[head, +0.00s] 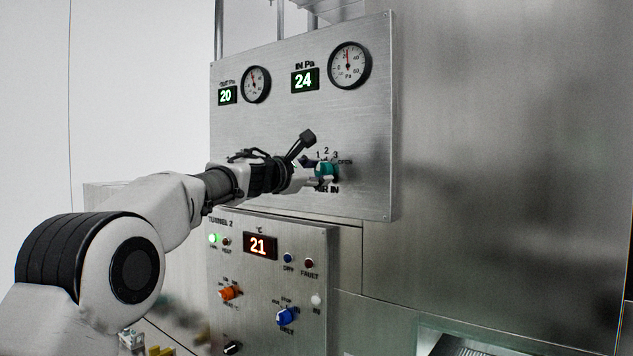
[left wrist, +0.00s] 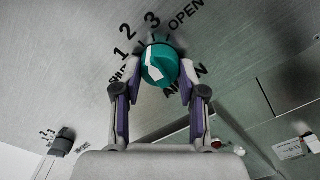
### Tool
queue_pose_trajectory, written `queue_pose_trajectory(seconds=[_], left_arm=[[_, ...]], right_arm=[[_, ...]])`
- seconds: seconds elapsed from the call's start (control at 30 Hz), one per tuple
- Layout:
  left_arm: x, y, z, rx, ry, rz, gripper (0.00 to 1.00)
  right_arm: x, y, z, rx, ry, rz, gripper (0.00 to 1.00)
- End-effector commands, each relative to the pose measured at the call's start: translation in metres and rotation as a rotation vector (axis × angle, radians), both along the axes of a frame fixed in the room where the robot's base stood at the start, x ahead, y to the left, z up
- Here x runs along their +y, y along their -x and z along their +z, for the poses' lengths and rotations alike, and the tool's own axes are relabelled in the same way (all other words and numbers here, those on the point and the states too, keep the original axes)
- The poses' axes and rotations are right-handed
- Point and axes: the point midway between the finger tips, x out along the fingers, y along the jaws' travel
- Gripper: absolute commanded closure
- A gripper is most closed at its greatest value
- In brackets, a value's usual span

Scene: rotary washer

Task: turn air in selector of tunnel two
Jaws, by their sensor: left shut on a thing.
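The air in selector (head: 326,169) is a teal knob on the upper steel panel, with 1, 2, 3 and OPEN marked around it. In the left wrist view the teal knob (left wrist: 159,64) has a white pointer mark along its face. My left gripper (head: 312,176) is at the knob. In the left wrist view its two fingers (left wrist: 156,90) stand on either side of the knob and are shut on it. The fingers partly cover the SHUT and AIR IN lettering. My right gripper is in neither view.
Above are two gauges (head: 256,84) (head: 349,65) with displays reading 20 and 24. Below is the TUNNEL 2 panel (head: 320,245) with a display reading 21, an orange knob (head: 229,292) and a blue knob (head: 286,316). Bare steel wall (head: 500,150) lies to the right.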

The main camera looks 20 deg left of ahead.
Motion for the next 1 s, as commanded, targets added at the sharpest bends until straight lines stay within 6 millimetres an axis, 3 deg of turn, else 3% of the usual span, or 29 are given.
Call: queue_pose_trajectory(seconds=[0.6, 1.0], left_arm=[[0.001, 0.000, 0.001, -0.196, -0.528, 0.004, 0.94], [0.001, 0.000, 0.003, -0.263, -0.715, 0.004, 0.94]], right_arm=[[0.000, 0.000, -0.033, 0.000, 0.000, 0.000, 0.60], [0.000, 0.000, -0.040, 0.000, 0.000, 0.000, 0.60]])
